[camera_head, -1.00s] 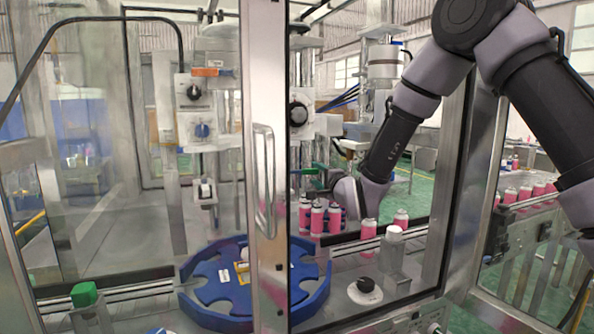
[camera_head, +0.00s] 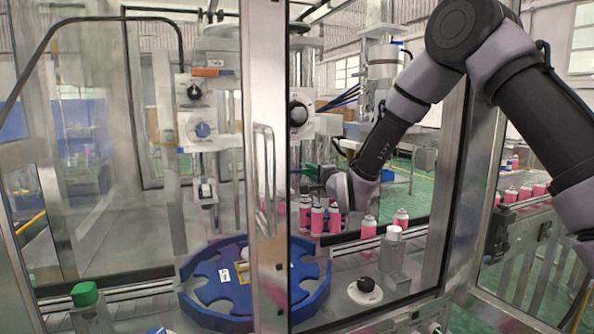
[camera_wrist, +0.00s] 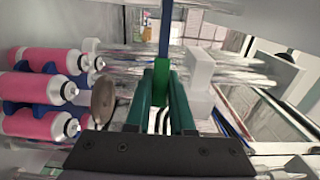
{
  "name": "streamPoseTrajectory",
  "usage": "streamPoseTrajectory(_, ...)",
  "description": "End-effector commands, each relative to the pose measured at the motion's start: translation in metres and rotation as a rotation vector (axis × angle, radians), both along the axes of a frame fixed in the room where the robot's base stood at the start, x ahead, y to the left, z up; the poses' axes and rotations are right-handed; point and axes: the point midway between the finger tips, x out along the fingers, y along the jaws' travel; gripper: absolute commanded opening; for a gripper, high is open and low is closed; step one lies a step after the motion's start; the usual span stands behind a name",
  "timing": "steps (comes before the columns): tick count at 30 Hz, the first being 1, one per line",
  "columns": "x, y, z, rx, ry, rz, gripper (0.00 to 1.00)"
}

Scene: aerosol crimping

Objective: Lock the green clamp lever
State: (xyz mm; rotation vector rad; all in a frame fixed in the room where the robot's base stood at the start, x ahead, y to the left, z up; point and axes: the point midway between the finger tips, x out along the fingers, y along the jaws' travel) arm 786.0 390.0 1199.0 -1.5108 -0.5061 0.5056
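In the wrist view, the two dark green fingers of my gripper (camera_wrist: 160,90) stand a little apart and point away from the camera. A brighter green lever (camera_wrist: 161,74) shows between their tips. I cannot tell whether the fingers press on it or only stand around it. A green knob (camera_head: 84,293) stands at the lower left, apart from my arm.
Pink cans (camera_head: 317,219) stand close by my wrist; they also show at the left in the wrist view (camera_wrist: 40,88). A blue star-wheel (camera_head: 215,312) lies in front. The door frame (camera_head: 265,160) with its handle crosses the view. A black knob (camera_head: 365,285) sits lower right.

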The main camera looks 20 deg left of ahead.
Motion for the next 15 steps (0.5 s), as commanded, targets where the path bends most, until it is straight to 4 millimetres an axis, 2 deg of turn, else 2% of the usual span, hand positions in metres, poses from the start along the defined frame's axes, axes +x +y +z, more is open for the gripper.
streamPoseTrajectory(15,-0.004,-0.001,-0.0004,-0.001,0.001,0.0,0.0)
